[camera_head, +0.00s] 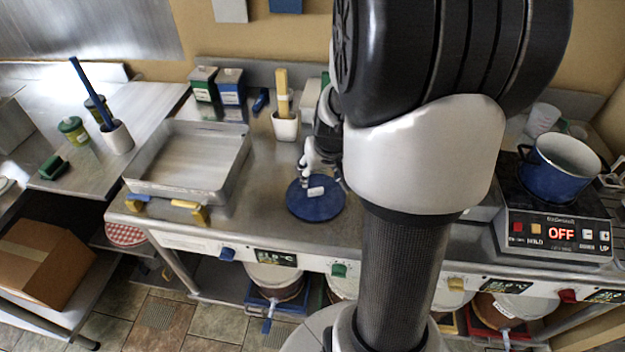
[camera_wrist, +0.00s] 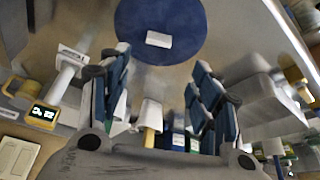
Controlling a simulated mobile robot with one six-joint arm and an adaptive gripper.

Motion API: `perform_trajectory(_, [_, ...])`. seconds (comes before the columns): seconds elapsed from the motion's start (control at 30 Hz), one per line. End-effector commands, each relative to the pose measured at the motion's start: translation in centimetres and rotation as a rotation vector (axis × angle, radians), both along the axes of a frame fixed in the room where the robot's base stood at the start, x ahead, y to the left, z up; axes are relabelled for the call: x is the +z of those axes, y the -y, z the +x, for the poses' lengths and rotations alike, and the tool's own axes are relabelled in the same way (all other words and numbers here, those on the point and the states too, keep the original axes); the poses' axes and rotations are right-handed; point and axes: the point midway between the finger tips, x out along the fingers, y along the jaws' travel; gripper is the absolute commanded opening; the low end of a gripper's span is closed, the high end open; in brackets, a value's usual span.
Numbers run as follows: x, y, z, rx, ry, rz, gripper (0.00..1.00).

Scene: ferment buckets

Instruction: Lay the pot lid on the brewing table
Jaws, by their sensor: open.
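The pot lid (camera_head: 312,208) is a round blue disc with a small white handle block on top. It appears to lie flat on the steel brewing table (camera_head: 265,205), near the table's front edge. In the wrist view the lid (camera_wrist: 185,18) shows at the top, with its handle facing me. My gripper (camera_head: 312,172) is just behind and above the lid, partly hidden by my arm. In the wrist view my gripper (camera_wrist: 160,75) is open and empty, its fingers spread apart. The handle is beyond the fingertips, not between them.
A blue pot (camera_head: 553,183) stands uncovered on a hot plate (camera_head: 550,238) whose display reads OFF. A shallow metal tray (camera_head: 190,191) is left of the lid. A white utensil holder (camera_head: 285,127) and cartons (camera_head: 231,88) stand behind. Bare table lies between tray and lid.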

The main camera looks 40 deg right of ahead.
Motion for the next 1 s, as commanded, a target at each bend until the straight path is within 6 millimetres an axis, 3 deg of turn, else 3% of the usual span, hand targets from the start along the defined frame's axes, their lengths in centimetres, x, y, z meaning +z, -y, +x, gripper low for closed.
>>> perform_trajectory(0.13, [3.3, -3.8, 0.1, 0.065, 0.015, 0.0, 0.58])
perform_trajectory(0.27, [7.7, -10.5, -1.4, 0.176, 0.027, 0.006, 0.58])
perform_trajectory(0.4, [11.5, -17.4, -5.5, 0.3, 0.026, 0.008, 0.58])
perform_trajectory(0.5, [13.1, -20.8, -9.0, 0.371, 0.025, 0.004, 0.58])
perform_trajectory(0.7, [14.1, -23.9, -14.2, 0.451, 0.018, -0.004, 0.58])
perform_trajectory(0.8, [14.1, -24.3, -15.3, 0.466, 0.016, -0.007, 0.58])
perform_trajectory(1.0, [14.1, -24.3, -15.6, 0.468, 0.013, -0.006, 0.58])
